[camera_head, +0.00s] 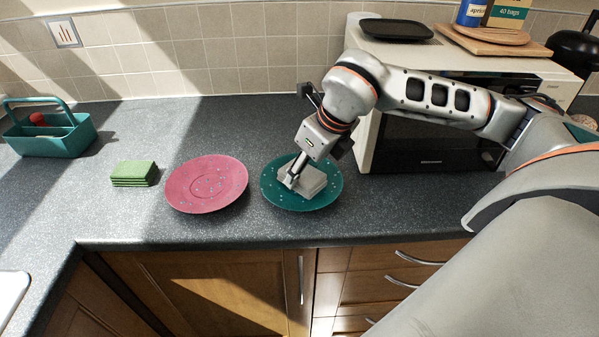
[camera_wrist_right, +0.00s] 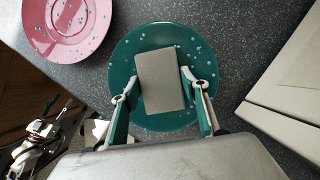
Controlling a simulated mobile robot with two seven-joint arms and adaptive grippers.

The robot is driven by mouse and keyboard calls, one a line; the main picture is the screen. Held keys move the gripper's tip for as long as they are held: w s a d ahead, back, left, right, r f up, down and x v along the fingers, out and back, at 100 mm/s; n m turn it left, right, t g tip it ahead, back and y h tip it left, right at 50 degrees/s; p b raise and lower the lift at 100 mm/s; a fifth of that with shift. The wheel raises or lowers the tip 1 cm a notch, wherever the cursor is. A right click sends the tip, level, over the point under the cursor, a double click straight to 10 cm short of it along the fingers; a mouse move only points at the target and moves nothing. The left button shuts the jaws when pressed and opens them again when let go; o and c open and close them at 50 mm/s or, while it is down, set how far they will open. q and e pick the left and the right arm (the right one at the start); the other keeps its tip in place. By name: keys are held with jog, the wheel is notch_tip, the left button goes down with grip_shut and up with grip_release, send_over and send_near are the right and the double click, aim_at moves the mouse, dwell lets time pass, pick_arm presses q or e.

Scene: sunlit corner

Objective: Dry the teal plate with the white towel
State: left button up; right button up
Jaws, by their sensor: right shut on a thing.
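The teal plate (camera_head: 275,191) lies on the grey counter, with pale blue drops on it; it also shows in the right wrist view (camera_wrist_right: 132,56). The folded white towel (camera_head: 311,182) lies over the middle of the teal plate and looks grey in the right wrist view (camera_wrist_right: 160,80). My right gripper (camera_head: 292,180) is shut on the towel, with a finger on each side of it in the right wrist view (camera_wrist_right: 160,85). The towel hides the plate's middle.
A pink plate (camera_head: 205,184) with drops lies left of the teal plate. Further left are folded green cloths (camera_head: 134,173) and a teal caddy (camera_head: 50,141). A microwave (camera_head: 430,140) stands close at the right. The counter's front edge is near.

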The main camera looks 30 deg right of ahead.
jog(key=shift+w+d, duration=0.3)
jog(key=shift+d, duration=0.55)
jog(key=shift+s+a, duration=1.1)
jog(key=shift+s, duration=0.05)
jog(key=shift+w+d, duration=0.25)
jog(key=shift+w, duration=0.6)
jog(key=shift+w+d, duration=0.25)
jog(key=shift+w, duration=0.6)
jog(key=shift+r, duration=0.15)
jog(key=shift+r+p, duration=1.95)
jog(key=shift+r, duration=1)
